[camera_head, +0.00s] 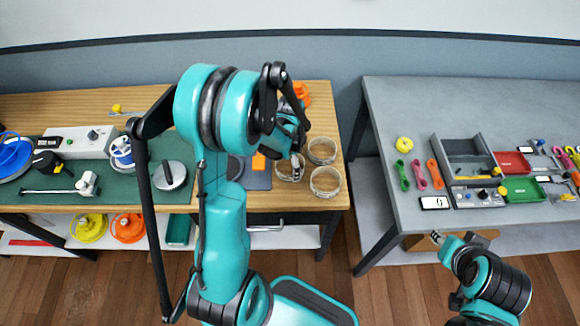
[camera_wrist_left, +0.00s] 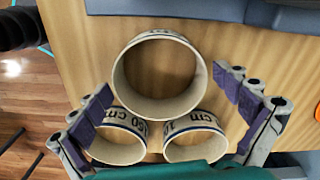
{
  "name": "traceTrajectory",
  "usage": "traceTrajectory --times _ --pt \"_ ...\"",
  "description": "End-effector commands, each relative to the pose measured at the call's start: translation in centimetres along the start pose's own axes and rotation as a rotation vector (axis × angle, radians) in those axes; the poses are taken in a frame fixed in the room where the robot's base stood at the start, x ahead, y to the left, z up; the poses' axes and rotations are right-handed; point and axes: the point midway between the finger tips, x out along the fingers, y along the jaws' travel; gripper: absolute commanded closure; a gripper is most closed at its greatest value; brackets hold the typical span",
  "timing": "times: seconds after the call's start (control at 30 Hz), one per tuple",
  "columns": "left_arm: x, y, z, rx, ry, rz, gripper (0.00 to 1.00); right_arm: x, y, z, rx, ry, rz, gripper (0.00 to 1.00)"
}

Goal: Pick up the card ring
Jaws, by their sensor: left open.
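Three pale card rings with printed bands stand close together on the wooden table: one (camera_head: 322,151) at the back, one (camera_head: 325,187) in front, and one (camera_head: 289,178) partly hidden by my left gripper. In the left wrist view, a large ring (camera_wrist_left: 118,75) is in the upper middle, with a lower left ring (camera_wrist_left: 112,158) and a lower right ring (camera_wrist_left: 200,155) below it. My left gripper (camera_wrist_left: 163,88) is open above them, its purple-padded fingers spread to either side, holding nothing. My right gripper (camera_head: 438,238) is by the grey table's front edge; its jaws are unclear.
A green mat (camera_head: 110,184) with spools and tools covers the table's left part. An orange item (camera_head: 302,93) lies behind the rings. A gap separates the wooden table from the grey table (camera_head: 400,110), which holds trays and cord bundles.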

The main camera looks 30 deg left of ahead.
Motion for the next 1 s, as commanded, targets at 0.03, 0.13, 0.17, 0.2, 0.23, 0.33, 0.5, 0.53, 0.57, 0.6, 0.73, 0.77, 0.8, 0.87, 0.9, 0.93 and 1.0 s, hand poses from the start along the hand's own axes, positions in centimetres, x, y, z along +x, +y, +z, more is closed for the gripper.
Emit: traceTrajectory --times 0.03,0.13,0.17,0.2,0.23,0.33,0.5,0.53,0.57,0.6,0.73,0.77,0.8,0.87,0.9,0.93,1.0 --pt "-0.1 0.0 0.0 0.0 0.0 0.0 0.0 -0.1 0.0 0.0 0.0 0.0 0.0 0.66" --pt "-0.1 0.0 0.0 0.0 0.0 0.0 0.17 -0.1 0.0 -0.1 0.0 0.0 0.0 0.66" --pt "-0.1 0.0 0.0 0.0 0.0 0.0 0.22 -0.1 0.0 -0.1 0.0 0.0 0.0 0.66" --pt "-0.1 0.0 0.0 0.0 0.0 0.0 0.28 -0.1 0.0 -0.1 0.0 0.0 0.0 0.66" --pt "-0.1 0.0 0.0 0.0 0.0 0.0 0.29 -0.1 0.0 0.0 0.0 0.0 0.0 0.66" --pt "-0.1 0.0 0.0 0.0 0.0 0.0 0.29 -0.1 0.0 0.0 0.0 0.0 0.0 0.66" --pt "-0.1 0.0 0.0 0.0 0.0 0.0 0.29 -0.1 0.0 0.0 0.0 0.0 0.0 0.66" --pt "-0.1 0.0 0.0 0.0 0.0 0.0 0.29 -0.1 0.0 -0.1 0.0 0.0 0.0 0.66" --pt "-0.2 0.0 0.0 0.0 0.0 0.0 0.29 -0.1 0.0 -0.1 0.0 0.0 0.0 0.66" --pt "-0.3 0.0 0.0 0.0 0.0 0.0 0.29 -0.1 0.0 -0.1 0.0 0.0 0.0 0.66" --pt "-1.2 0.0 0.0 0.0 0.0 0.0 0.29 -0.4 0.0 -0.3 0.0 0.0 0.0 0.66" --pt "-1.6 0.0 0.0 0.0 0.0 0.0 0.29 -0.5 0.0 -0.4 0.0 0.0 0.0 0.66" --pt "-2.1 0.0 0.0 0.0 0.0 0.0 0.29 -0.7 0.0 -0.5 0.0 0.0 0.0 0.66" --pt "-3.2 0.0 0.0 0.0 0.0 0.0 0.29 -1.1 0.0 -0.8 0.0 0.0 0.0 0.66" --pt "-4.1 0.0 0.0 0.0 0.0 0.0 0.29 -1.3 0.0 -0.9 0.0 0.0 0.0 0.66" --pt "-4.8 0.0 0.0 0.0 0.0 0.0 0.29 -1.5 0.0 -1.1 0.0 0.0 0.0 0.66" --pt "-5.5 1.3 -1.4 0.007 0.0 0.0 0.29 -1.7 0.0 -1.2 0.0 0.0 0.0 0.66"
